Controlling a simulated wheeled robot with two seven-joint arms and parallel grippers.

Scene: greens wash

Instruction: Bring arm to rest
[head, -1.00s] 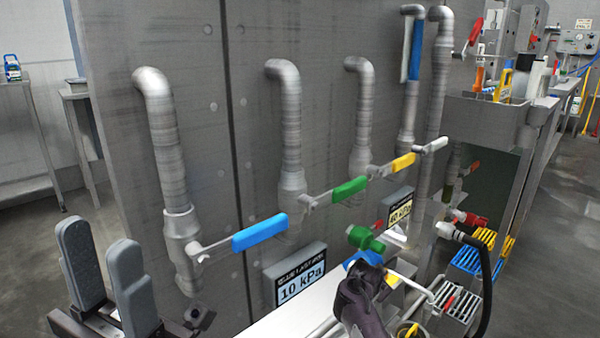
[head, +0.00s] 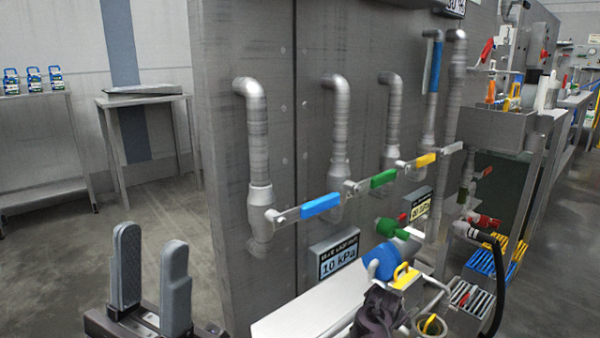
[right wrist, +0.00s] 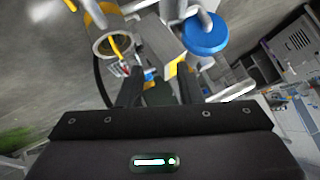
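My left gripper (head: 150,283) is at the lower left of the head view. Its two grey padded fingers point up and stand apart with nothing between them. It is in front of the grey wall panel, clear of the pipes and valve levers. My right gripper (right wrist: 160,88) shows in the right wrist view as two dark fingers set apart, with no object clearly held. Beyond its fingers are a round blue part (right wrist: 205,34) and a ring-shaped opening (right wrist: 115,44). I cannot tell whether the dark shape at the head view's bottom is part of my right arm.
The wall panel (head: 225,180) carries pipes with blue (head: 320,205), green (head: 383,178) and yellow (head: 426,160) levers. A white bench (head: 310,312) runs below. A sink unit (head: 500,125) stands right. Two side tables (head: 145,98) stand back left. Floor left of the panel is open.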

